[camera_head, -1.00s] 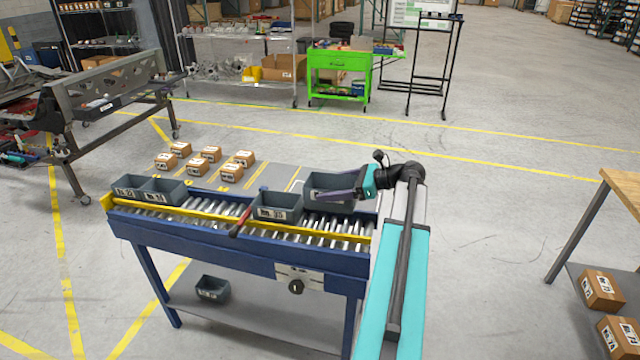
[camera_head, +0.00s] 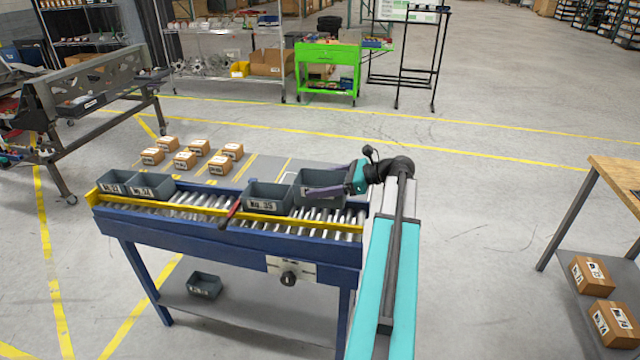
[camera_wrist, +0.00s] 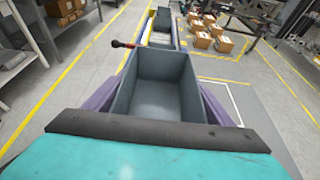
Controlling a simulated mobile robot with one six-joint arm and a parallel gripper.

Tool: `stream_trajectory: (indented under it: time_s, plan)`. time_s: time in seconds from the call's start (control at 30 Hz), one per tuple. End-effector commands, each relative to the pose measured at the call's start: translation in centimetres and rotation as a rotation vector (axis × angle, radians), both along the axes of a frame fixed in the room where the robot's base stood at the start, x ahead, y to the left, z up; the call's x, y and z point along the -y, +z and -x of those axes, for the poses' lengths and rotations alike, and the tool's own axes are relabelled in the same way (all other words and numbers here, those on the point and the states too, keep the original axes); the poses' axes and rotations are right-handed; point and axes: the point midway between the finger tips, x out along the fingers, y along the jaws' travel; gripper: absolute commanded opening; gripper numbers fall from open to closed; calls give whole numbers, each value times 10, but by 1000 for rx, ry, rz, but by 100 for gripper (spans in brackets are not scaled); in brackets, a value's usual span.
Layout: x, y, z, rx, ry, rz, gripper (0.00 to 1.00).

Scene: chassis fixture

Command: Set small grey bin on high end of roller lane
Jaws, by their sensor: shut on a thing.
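My gripper (camera_head: 330,190) is shut on a grey bin (camera_head: 305,178), with purple fingers along its sides. The bin is upright and appears empty inside in the wrist view (camera_wrist: 155,95). It appears over or just behind the right part of the roller lane (camera_head: 190,208). Whether its base touches the rollers is hidden. Another grey bin (camera_head: 266,197), labelled No. 35, is on the lane close to its left. Two more grey bins (camera_head: 118,184) (camera_head: 152,187) sit side by side at the lane's left end.
A red-handled lever (camera_head: 230,213) sticks up at the lane's front rail. A small grey bin (camera_head: 204,285) lies on the lower shelf (camera_head: 240,315). Several cardboard boxes (camera_head: 185,160) stand on the grey surface behind the lane. A wooden table (camera_head: 618,172) stands right, with clear floor between.

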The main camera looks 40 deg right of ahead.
Motion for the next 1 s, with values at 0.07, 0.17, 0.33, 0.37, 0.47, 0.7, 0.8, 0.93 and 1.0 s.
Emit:
stream_trajectory:
  time_s: [0.07, 0.17, 0.33, 0.37, 0.47, 0.7, 0.8, 0.93, 1.0]
  plan:
    - [0, -9, 0, 1, 0, -1, 50]
    - [0, -15, 1, 1, 0, -1, 50]
    - [0, -26, 1, 1, 1, 0, 50]
    - [0, -28, 1, 1, 1, 0, 50]
    - [0, -34, 1, 1, 1, 0, 50]
    - [1, -46, 2, 0, 0, -2, 50]
    - [1, -53, 2, 1, 1, -1, 50]
    - [1, -59, 2, 1, 1, -1, 50]
    - [1, -62, 2, 1, 1, -1, 50]
